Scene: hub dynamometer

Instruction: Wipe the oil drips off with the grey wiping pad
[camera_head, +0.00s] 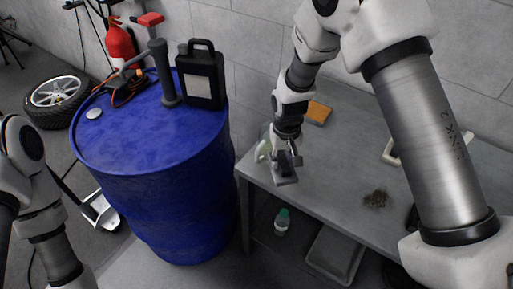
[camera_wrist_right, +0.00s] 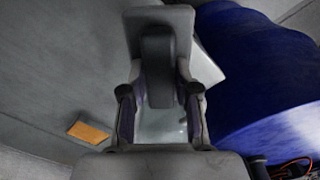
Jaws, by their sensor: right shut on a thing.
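My right gripper (camera_head: 287,158) is shut on the grey wiping pad (camera_head: 286,179) near the left end of the grey bench. In the right wrist view the pad (camera_wrist_right: 185,25) shows as a flat grey plate with a dark upright grip between the fingers (camera_wrist_right: 160,105). I cannot tell whether the pad touches the bench top. No oil drips can be clearly made out. A dark brown, rough patch or clump (camera_head: 376,199) lies on the bench to the right; what it is, I cannot tell. My left gripper is out of view; only left arm links show.
The blue drum (camera_head: 170,190) stands left of the bench (camera_head: 335,165), with a black jug (camera_head: 202,75) on top. An orange block (camera_head: 318,112) lies at the bench's back; it also shows in the right wrist view (camera_wrist_right: 89,132). A green-capped bottle (camera_head: 282,222) stands below the bench top.

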